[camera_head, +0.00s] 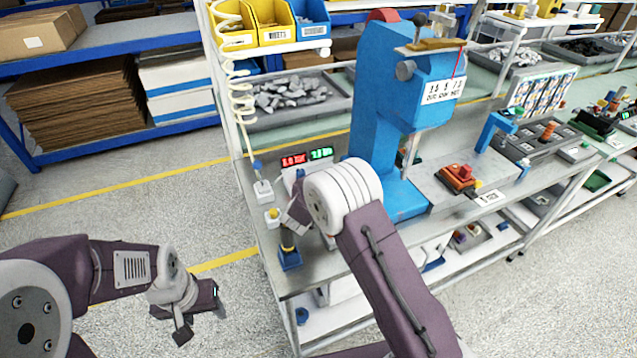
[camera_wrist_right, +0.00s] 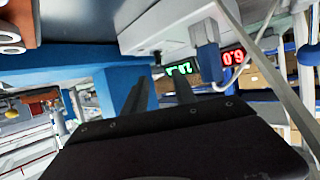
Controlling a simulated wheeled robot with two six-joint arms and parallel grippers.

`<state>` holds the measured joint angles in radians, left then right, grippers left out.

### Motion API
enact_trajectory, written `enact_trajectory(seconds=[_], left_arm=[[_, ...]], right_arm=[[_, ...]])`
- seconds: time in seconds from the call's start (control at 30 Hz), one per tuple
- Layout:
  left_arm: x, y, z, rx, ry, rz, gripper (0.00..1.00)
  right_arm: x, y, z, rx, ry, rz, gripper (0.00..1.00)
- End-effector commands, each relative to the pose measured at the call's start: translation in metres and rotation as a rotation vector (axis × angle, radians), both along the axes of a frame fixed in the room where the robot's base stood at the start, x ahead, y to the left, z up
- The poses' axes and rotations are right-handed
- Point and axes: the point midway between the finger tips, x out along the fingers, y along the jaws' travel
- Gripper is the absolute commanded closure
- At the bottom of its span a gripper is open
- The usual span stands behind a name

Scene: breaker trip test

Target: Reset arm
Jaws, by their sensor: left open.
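My left gripper (camera_head: 202,318) is open and empty. It hangs over the bare floor, left of the workbench (camera_head: 300,275). My right arm reaches over the bench, and its gripper (camera_head: 297,214) is mostly hidden behind its own rounded wrist link. In the right wrist view, the two dark fingers of this gripper (camera_wrist_right: 162,95) stand apart, with no object visible between them. The tester with a red display (camera_head: 293,160) and a green display (camera_head: 321,154) is just behind the right gripper. Both displays also show, tilted, in the right wrist view (camera_wrist_right: 232,57).
A blue press (camera_head: 375,110) stands close to the right arm. A blue-based post (camera_head: 289,256) and a yellow button box (camera_head: 272,217) stand near the bench's left edge. A coiled cord (camera_head: 240,100) hangs behind. The floor at left is clear up to the blue shelves (camera_head: 110,55).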

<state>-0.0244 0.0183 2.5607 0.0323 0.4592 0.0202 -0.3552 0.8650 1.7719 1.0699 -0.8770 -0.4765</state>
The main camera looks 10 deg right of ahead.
Motion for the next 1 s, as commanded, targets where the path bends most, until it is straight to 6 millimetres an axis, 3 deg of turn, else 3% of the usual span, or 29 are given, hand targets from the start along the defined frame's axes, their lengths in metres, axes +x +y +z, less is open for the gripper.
enact_trajectory(seconds=[0.6,0.67,0.77,0.8,0.87,0.93,1.0], left_arm=[[0.000,0.000,0.002,0.000,0.000,0.000,0.46],[0.000,0.000,0.002,0.000,0.000,0.000,0.46],[0.000,0.000,0.002,0.000,0.000,0.000,0.46],[0.000,0.000,0.002,0.000,0.000,0.000,0.46],[0.000,0.000,0.002,0.000,0.000,0.000,0.46],[0.000,0.000,0.002,0.000,0.000,0.000,0.46],[0.000,0.000,0.002,0.000,0.000,0.000,0.46]], right_arm=[[0.002,-0.009,0.005,0.002,-0.004,-0.012,0.67],[0.006,-0.018,0.020,0.011,-0.030,-0.029,0.67],[0.008,-0.046,0.070,0.032,-0.107,-0.076,0.67],[0.004,-0.060,0.096,0.028,-0.137,-0.082,0.67],[-0.006,-0.072,0.126,0.028,-0.139,-0.033,0.67],[-0.026,-0.071,0.138,0.051,-0.086,0.068,0.67],[-0.060,-0.059,0.130,0.090,0.029,0.193,0.67]])
